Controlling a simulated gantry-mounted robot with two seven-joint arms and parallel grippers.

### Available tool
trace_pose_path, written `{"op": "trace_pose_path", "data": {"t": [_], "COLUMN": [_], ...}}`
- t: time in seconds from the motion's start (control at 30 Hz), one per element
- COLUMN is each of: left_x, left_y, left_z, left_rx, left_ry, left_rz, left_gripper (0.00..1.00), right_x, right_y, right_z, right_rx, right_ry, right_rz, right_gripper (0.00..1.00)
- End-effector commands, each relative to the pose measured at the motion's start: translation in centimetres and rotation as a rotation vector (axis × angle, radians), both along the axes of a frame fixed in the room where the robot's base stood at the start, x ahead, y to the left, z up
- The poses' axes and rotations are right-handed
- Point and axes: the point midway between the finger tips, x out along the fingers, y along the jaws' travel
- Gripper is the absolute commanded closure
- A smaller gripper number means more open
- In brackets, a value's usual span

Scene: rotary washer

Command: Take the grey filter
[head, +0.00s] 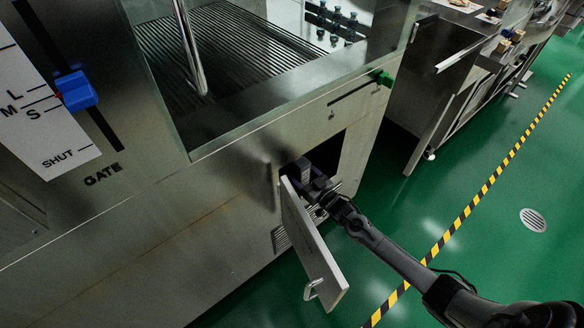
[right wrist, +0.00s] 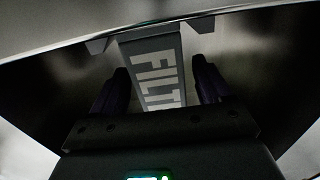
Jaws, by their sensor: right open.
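In the head view my right gripper (head: 313,184) reaches into the opening in the machine's lower side. The filter cannot be made out clearly there. My left gripper is not in view.
A hatch door (head: 312,250) with a handle stands swung open below and left of my right arm. The steel washer (head: 180,240) fills the left, with a blue gate slider (head: 77,91) and a green knob (head: 382,78). Green floor is clear at right.

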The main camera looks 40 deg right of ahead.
Motion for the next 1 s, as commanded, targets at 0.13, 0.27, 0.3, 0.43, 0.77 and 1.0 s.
{"op": "trace_pose_path", "data": {"t": [0.13, 0.27, 0.3, 0.43, 0.77, 1.0], "left_x": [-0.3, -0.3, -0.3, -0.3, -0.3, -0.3], "left_y": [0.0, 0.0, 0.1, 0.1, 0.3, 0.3], "left_z": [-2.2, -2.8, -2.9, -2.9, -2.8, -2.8], "left_rx": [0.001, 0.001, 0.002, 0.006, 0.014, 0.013], "left_ry": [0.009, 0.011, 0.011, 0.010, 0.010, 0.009], "left_rz": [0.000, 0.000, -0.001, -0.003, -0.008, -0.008], "left_gripper": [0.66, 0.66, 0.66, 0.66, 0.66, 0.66], "right_x": [2.0, 3.2, 3.4, 3.6, 3.5, 3.5], "right_y": [0.1, 0.2, 0.2, 0.2, 0.2, 0.2], "right_z": [-0.1, 0.0, 0.1, 0.2, 0.2, 0.3], "right_rx": [-0.001, -0.002, -0.002, -0.002, -0.001, -0.001], "right_ry": [-0.004, -0.003, -0.003, -0.001, -0.001, -0.002], "right_rz": [-0.001, 0.000, 0.000, -0.001, -0.001, -0.001], "right_gripper": [0.22, 0.22, 0.22, 0.22, 0.50, 0.86]}}
